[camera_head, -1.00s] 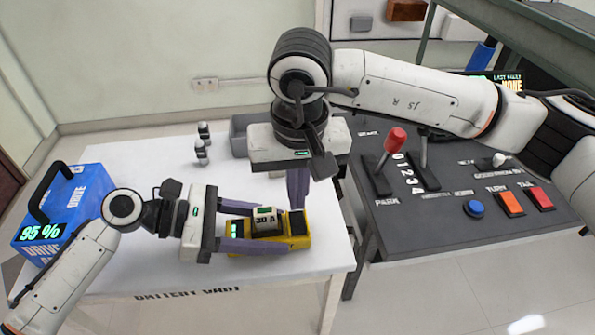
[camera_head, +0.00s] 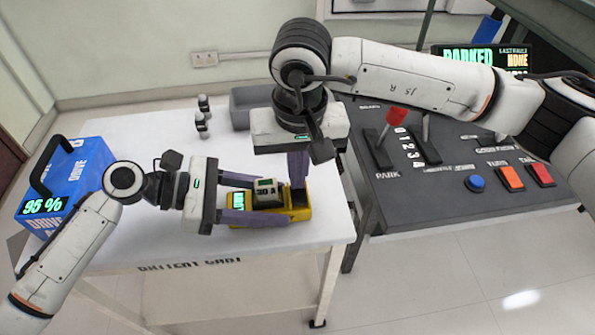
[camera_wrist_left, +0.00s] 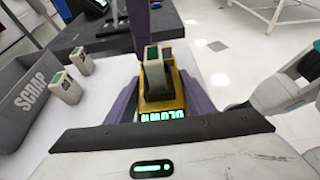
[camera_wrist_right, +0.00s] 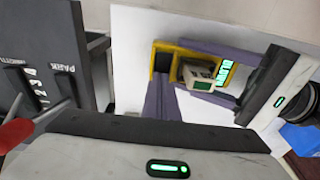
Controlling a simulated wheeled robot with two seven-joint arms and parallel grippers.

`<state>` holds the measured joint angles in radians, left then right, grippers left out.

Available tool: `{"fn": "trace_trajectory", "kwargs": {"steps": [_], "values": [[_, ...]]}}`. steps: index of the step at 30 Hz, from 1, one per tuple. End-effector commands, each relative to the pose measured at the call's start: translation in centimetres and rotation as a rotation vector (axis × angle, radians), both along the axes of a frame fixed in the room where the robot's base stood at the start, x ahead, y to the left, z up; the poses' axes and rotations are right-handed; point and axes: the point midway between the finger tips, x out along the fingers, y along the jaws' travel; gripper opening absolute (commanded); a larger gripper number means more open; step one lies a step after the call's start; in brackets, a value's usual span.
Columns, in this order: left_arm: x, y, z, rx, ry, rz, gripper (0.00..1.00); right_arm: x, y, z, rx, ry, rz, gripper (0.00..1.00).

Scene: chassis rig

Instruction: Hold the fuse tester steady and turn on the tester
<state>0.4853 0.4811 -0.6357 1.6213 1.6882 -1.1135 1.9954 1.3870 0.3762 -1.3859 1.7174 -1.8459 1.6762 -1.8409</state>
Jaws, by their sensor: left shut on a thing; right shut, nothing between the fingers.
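The yellow fuse tester (camera_head: 298,213) lies on the white cart, with a pale fuse block marked 30 A (camera_head: 266,191) in it. Its green display is lit and seems to read BLOWN, upside down in the left wrist view (camera_wrist_left: 163,117). My left gripper (camera_head: 272,206) is shut on the tester, one finger along each long side. My right gripper (camera_head: 298,185) is shut and empty, pointing down at the tester's dark end, which also shows in the right wrist view (camera_wrist_right: 163,62). Its fingers partly hide that end, so I cannot tell whether they touch it.
A blue drive battery (camera_head: 65,185) showing 95 % stands at the cart's left. Two small fuses (camera_head: 202,120) and a grey scrap bin (camera_head: 240,105) are at the back. The dark control console (camera_head: 440,195) with levers and buttons stands to the right.

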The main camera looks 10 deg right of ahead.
Motion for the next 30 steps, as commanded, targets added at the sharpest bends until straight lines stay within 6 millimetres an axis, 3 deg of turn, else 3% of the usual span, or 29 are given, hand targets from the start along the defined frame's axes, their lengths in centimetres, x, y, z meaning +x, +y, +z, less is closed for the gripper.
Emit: {"fn": "trace_trajectory", "kwargs": {"steps": [10, 22, 26, 30], "values": [[0.0, 0.0, 0.1, -0.001, 0.0, 0.001, 0.22, -1.5, 0.0, 0.3, -0.001, 0.005, 0.003, 0.0], [0.0, 0.0, 0.1, -0.001, -0.001, 0.001, 0.22, -1.5, 0.0, 0.7, -0.001, 0.002, 0.001, 0.0], [0.0, 0.0, 0.1, -0.001, 0.0, 0.001, 0.22, -1.3, 0.0, 2.1, -0.001, 0.001, 0.001, 0.0], [0.0, 0.0, 0.1, -0.001, 0.0, 0.001, 0.22, -0.9, 0.0, 5.1, 0.0, -0.001, 0.001, 0.0]]}}
